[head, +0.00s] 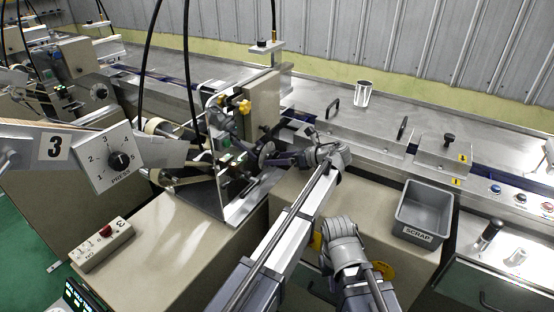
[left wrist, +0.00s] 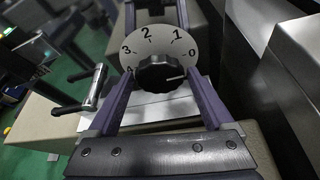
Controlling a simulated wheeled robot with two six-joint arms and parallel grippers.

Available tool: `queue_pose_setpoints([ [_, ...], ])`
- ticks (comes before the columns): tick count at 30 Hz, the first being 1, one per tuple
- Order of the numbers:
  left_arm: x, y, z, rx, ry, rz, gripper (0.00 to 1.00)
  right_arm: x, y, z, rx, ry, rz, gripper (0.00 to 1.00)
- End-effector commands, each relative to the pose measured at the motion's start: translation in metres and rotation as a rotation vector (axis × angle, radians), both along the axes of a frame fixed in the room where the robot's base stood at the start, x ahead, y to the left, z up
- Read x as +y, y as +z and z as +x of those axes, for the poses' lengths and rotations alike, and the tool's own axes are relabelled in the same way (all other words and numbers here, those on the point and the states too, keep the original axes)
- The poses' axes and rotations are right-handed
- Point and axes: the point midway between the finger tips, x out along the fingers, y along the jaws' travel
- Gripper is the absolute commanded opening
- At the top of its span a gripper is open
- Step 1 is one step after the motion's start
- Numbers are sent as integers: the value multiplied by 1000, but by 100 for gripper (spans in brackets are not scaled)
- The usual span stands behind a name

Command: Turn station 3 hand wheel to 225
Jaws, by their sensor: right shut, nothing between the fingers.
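In the head view the left gripper (head: 276,159) reaches left into the machine, by a dark round part (head: 266,152). A sign (head: 55,147) reads 3. My right wrist shows at lower middle; its fingers are hidden.
A PRESS dial (head: 119,160) stands on the left panel, above a control box with a red button (head: 105,232). A grey SCRAP bin (head: 424,212) is on the right. A metal cup (head: 362,94) stands behind. A crank handle (left wrist: 95,88) is left of the numbered dial.

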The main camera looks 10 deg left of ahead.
Motion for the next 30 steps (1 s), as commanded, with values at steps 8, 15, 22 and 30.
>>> queue_pose_setpoints([
  [8, 0, 0, 0, 0, 0, 0, 53, 0, 0, 0, 0, 0, 0, 0],
  [15, 0, 0, 0, 0, 0, 0, 26, 0, 0, 0, 0, 0, 0, 0],
  [22, 0, 0, 0, -6, 0, -2, 15, 0, 0, 0, 0, 0, 0, 0],
  [30, 1, 0, -2, -109, -1, -40, 15, 0, 2, 0, 0, 0, 0, 0],
])
